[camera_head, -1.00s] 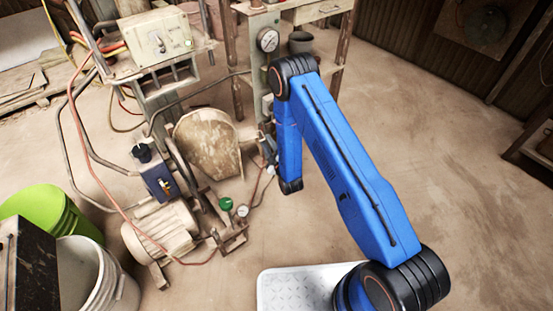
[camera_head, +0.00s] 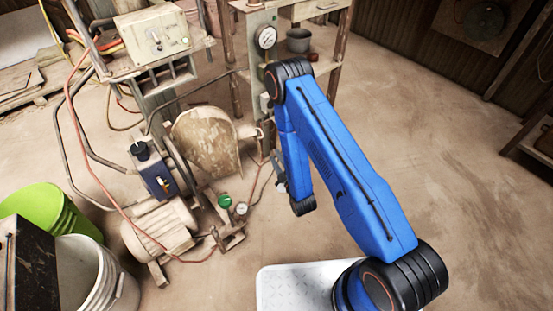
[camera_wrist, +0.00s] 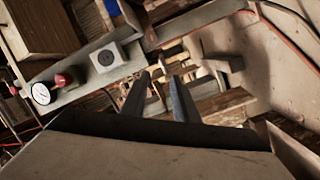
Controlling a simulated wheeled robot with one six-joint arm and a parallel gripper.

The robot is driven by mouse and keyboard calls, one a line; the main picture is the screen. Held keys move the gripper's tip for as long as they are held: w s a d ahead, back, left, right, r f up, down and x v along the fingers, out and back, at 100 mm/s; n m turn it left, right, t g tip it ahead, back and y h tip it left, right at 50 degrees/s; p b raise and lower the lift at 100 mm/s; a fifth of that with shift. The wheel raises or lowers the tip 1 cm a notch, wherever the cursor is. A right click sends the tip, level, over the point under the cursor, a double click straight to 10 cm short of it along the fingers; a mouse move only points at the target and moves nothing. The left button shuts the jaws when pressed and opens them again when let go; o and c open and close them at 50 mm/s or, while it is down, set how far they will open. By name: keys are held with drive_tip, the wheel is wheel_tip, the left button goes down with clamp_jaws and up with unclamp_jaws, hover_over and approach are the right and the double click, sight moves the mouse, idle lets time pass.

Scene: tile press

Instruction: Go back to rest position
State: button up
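My blue arm reaches up from the bottom right of the head view, bends at a black elbow and hangs down in front of the machine. Its lower end is over bare floor, right of the machine. My gripper (camera_wrist: 160,80) shows in the wrist view as two dark fingers standing apart, with nothing seen held between them.
The press machine (camera_head: 205,140) with hoses and a motor (camera_head: 160,232) stands left of my arm. A green bucket (camera_head: 40,212) and a white bucket (camera_head: 98,285) are at the lower left. A gauge (camera_wrist: 41,93) and red button (camera_wrist: 65,80) show in the wrist view. The floor to the right is clear.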

idle(0.3)
drive_tip(key=w+d+r+m+g+h, duration=0.15)
drive_tip(key=w+r, duration=0.25)
drive_tip(key=r, duration=0.4)
drive_tip(key=w+d+r+m+g+h, duration=0.1)
drive_tip(key=w+d+r+m, duration=0.2)
drive_tip(key=r, duration=0.5)
drive_tip(key=s+d+r+m+g+h, duration=0.15)
drive_tip(key=d+r, duration=0.25)
drive_tip(key=r, duration=0.4)
drive_tip(key=s+d+r+m+g, duration=0.2)
drive_tip(key=s+d+r, duration=0.1)
drive_tip(key=r, duration=0.5)
drive_tip(key=s+d+r+m+g, duration=0.1)
drive_tip(key=s+d+r, duration=0.15)
drive_tip(key=s, duration=0.35)
drive_tip(key=s+d+r+m+g+h, duration=0.1)
drive_tip(key=s+d+r+m, duration=0.1)
drive_tip(key=s+r, duration=0.25)
drive_tip(key=s+d+r+m+g, duration=0.1)
drive_tip(key=s+d+r, duration=0.2)
drive_tip(key=s, duration=0.3)
drive_tip(key=s+d+r+m+g, duration=0.1)
drive_tip(key=s+d+r, duration=0.1)
drive_tip(key=s, duration=1)
drive_tip(key=s+d+r+m+g+h, duration=0.1)
drive_tip(key=s+d+r+m+g, duration=0.1)
drive_tip(key=s, duration=1)
drive_tip(key=shift+s+r+m, duration=0.15)
drive_tip(key=shift+r+m, duration=0.15)
